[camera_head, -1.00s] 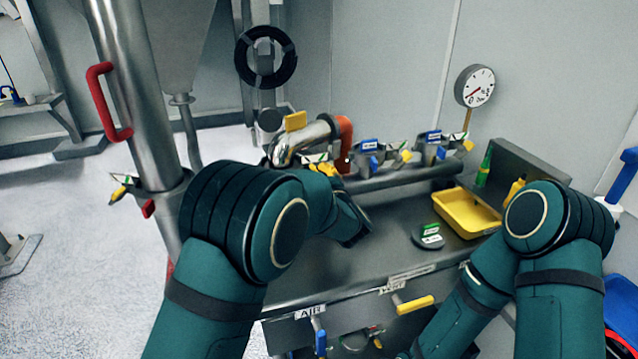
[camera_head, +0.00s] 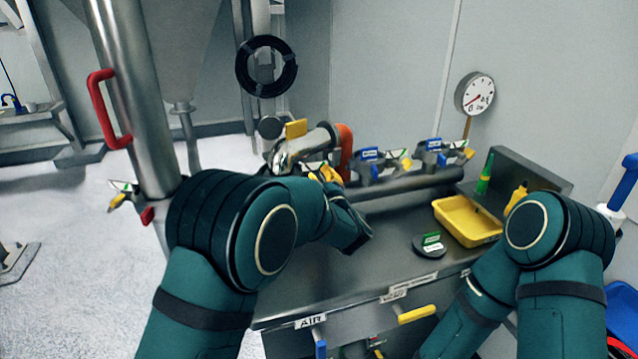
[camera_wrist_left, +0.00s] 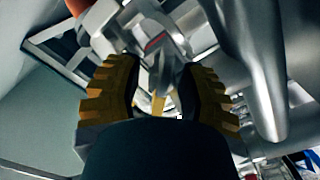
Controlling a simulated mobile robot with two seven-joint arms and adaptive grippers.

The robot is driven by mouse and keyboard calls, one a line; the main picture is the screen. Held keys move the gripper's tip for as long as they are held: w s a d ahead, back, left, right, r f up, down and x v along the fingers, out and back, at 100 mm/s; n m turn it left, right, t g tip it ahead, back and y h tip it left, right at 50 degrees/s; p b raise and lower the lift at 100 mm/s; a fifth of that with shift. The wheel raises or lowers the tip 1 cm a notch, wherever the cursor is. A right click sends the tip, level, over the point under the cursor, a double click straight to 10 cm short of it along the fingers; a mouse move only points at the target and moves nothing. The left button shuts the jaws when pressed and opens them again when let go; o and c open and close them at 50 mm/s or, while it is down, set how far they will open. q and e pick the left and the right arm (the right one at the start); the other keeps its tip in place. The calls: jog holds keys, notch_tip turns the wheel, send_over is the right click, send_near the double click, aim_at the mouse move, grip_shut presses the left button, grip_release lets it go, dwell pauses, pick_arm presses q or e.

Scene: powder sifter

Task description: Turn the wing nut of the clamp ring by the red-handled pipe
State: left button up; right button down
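The steel pipe with the red handle (camera_head: 103,108) stands upright at the left in the head view. At its lower part is a clamp ring with a yellow wing nut (camera_head: 117,200), well left of my left gripper. My left gripper (camera_head: 326,174) is mostly hidden behind my arm, by the bent steel pipe (camera_head: 308,145) and the orange pipe piece (camera_head: 345,150). In the left wrist view its yellow ridged fingers (camera_wrist_left: 158,92) are apart, with metal clamp parts and a thin yellow piece (camera_wrist_left: 158,106) showing between them; contact is unclear. My right gripper is out of view.
The grey bench (camera_head: 375,265) carries a yellow tray (camera_head: 440,210), a dark round disc (camera_head: 430,248) and more clamps with blue parts (camera_head: 375,158). A gauge (camera_head: 474,92) stands behind. Floor (camera_head: 65,225) is clear at the left.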

pick_arm(q)
jog(key=shift+d+f, duration=0.1)
jog(key=shift+f, duration=0.05)
jog(key=shift+s, duration=0.2)
jog(key=v, duration=1.1)
jog(key=shift+s, duration=0.3)
jog(key=shift+d, duration=0.1)
